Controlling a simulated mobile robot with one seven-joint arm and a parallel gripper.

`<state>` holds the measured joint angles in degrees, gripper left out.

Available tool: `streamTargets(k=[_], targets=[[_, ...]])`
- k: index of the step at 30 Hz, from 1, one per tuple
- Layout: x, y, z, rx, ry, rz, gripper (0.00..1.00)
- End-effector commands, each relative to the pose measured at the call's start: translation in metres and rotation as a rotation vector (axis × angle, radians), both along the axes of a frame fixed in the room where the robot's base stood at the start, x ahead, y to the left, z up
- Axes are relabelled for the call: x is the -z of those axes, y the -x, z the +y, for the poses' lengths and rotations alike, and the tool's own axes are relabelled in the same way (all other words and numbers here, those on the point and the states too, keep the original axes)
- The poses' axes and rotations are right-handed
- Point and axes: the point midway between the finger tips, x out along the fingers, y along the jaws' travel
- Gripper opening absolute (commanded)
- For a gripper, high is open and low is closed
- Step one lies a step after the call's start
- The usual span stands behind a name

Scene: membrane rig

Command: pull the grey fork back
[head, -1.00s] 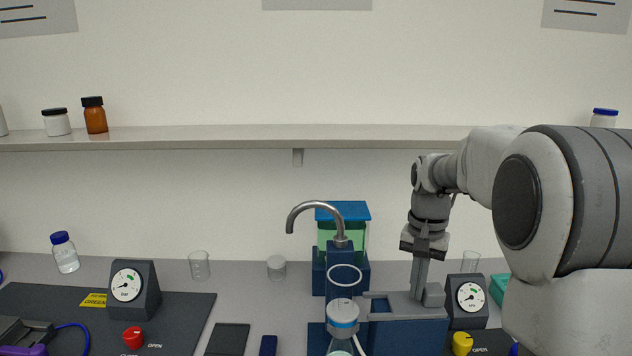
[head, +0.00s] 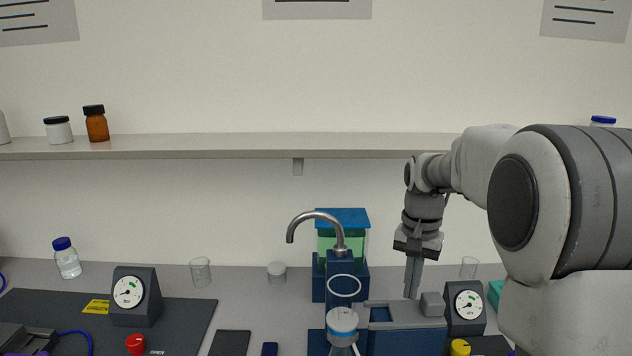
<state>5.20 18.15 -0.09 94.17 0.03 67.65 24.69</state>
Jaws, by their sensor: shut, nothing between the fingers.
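The grey fork (head: 400,316) lies flat on a dark blue base right of the centre in the head view. The fingertips are just left of the block, above or at the fork's surface. I cannot tell whether they touch it.
A curved metal spout (head: 315,217) and a green tank with a blue lid (head: 342,240) stand behind the fork. A gauge (head: 467,305) and a yellow knob (head: 459,347) are close on the right.

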Motion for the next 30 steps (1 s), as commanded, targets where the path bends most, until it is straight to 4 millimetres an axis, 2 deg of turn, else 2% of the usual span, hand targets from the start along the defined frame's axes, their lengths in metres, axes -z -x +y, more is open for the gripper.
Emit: streamTargets(k=[1,18,30], targets=[[-0.008,0.0,0.0,0.0,0.0,0.0,0.0],[-0.053,0.0,0.0,0.0,0.0,0.001,0.0],[-0.056,0.001,0.0,-0.001,0.0,-0.001,0.0]])
